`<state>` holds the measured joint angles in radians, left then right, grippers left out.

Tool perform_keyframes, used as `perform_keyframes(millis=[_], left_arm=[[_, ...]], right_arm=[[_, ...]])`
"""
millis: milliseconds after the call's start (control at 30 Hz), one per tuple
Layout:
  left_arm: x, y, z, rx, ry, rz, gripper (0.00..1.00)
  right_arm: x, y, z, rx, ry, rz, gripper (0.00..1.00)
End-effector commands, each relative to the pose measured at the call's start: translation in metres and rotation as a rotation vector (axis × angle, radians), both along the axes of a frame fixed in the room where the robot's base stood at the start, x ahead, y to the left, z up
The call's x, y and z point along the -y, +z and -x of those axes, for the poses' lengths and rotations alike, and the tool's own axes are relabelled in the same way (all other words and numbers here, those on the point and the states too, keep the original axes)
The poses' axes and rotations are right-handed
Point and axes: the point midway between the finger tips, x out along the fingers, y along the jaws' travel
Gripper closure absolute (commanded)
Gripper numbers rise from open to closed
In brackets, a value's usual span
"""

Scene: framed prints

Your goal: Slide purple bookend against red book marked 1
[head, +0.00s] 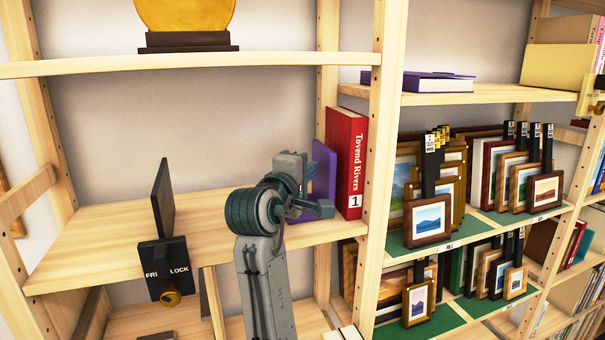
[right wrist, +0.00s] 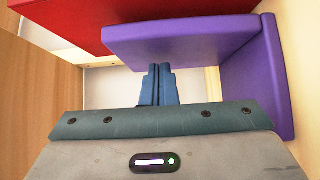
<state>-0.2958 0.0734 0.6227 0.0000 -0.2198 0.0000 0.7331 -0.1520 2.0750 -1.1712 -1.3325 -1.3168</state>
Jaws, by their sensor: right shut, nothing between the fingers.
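The red book marked 1 (head: 347,160) stands upright against the right post of the middle shelf, its spine facing out. The purple bookend (head: 324,168) stands just left of it, partly hidden by my right gripper (head: 304,193). In the right wrist view, the bookend (right wrist: 175,42) shows an upright plate beside the red book (right wrist: 170,10) and a base plate lying along the wood. My right gripper's fingers (right wrist: 158,84) are shut and empty, on the bookend's side away from the book. I cannot tell whether they touch it, or whether bookend and book touch. My left gripper is not in view.
A black panel with a brass-knobbed lock block (head: 162,255) stands on the shelf's left part. The shelf board (head: 110,240) between is bare. A shelf board (head: 190,62) above carries a gold disc (head: 185,14). Framed prints (head: 428,220) fill the shelves right of the post.

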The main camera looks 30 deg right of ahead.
Motion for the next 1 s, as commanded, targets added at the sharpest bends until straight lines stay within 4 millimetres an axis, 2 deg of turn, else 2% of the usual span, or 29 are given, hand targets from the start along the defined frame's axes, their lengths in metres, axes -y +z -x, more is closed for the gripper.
perform_keyframes(millis=[200,500,767,1000], left_arm=[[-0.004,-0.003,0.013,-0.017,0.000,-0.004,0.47],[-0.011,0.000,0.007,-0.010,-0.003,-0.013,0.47],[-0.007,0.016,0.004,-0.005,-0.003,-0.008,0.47],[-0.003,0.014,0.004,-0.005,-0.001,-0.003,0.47]], right_arm=[[0.000,0.000,0.005,-0.001,-0.001,0.001,1.00],[0.001,0.001,0.005,-0.001,-0.002,0.001,1.00],[0.020,0.003,0.009,-0.003,-0.004,0.002,1.00],[0.022,0.000,0.010,-0.001,-0.003,0.001,1.00]])
